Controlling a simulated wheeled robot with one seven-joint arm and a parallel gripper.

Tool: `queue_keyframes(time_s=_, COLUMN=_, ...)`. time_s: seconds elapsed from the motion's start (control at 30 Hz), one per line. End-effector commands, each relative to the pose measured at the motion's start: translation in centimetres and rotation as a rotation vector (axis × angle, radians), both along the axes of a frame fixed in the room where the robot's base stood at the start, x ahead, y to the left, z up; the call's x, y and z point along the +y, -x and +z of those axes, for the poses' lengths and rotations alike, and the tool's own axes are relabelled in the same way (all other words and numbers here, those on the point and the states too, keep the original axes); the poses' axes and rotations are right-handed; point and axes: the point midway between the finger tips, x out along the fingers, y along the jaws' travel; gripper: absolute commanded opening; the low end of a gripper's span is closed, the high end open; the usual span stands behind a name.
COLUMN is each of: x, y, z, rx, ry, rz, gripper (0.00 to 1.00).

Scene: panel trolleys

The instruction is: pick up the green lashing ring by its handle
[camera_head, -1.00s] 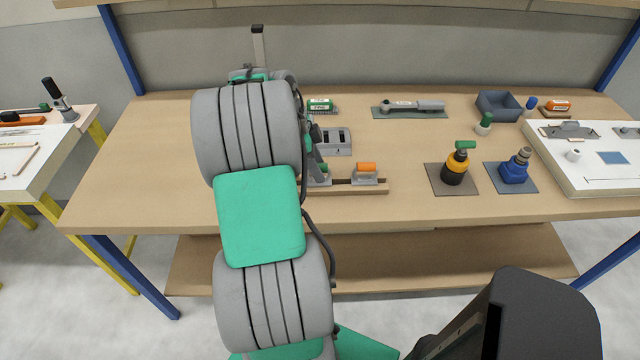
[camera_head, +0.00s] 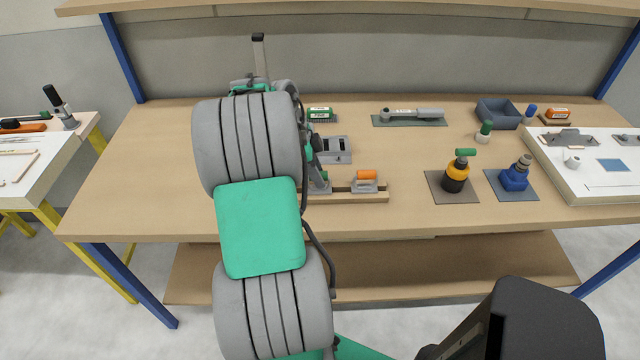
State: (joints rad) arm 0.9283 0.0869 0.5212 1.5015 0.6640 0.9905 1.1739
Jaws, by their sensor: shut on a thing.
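My arm rises in front of the bench's left half and comes down behind itself, so most of my gripper (camera_head: 317,172) is hidden. The part that shows is small, beside the arm's right edge, low over the left part of a wooden rail (camera_head: 350,198). My gripper is shut on the green lashing ring (camera_head: 320,184), of which only a small grey and green part shows at the rail. I cannot tell whether the ring is clear of the rail. A similar grey piece with an orange handle (camera_head: 366,175) sits on the rail just to the right.
Behind the rail is a grey slotted block (camera_head: 333,150). A green-and-white box (camera_head: 319,114) and a grey tool on a mat (camera_head: 412,113) lie farther back. A yellow-black tool (camera_head: 456,175) and a blue tool (camera_head: 515,174) stand right. Bench (camera_head: 415,160) between is bare.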

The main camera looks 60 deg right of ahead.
Motion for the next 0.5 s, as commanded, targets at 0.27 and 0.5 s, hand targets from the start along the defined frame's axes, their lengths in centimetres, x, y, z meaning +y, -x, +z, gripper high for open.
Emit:
queue_keyframes(time_s=0.27, x=0.0, y=0.0, z=0.1, rx=0.0, ry=0.001, rz=0.0, gripper=0.0)
queue_keyframes(time_s=0.5, x=0.0, y=0.0, z=1.8, rx=-0.001, ry=0.002, rz=0.0, gripper=0.0)
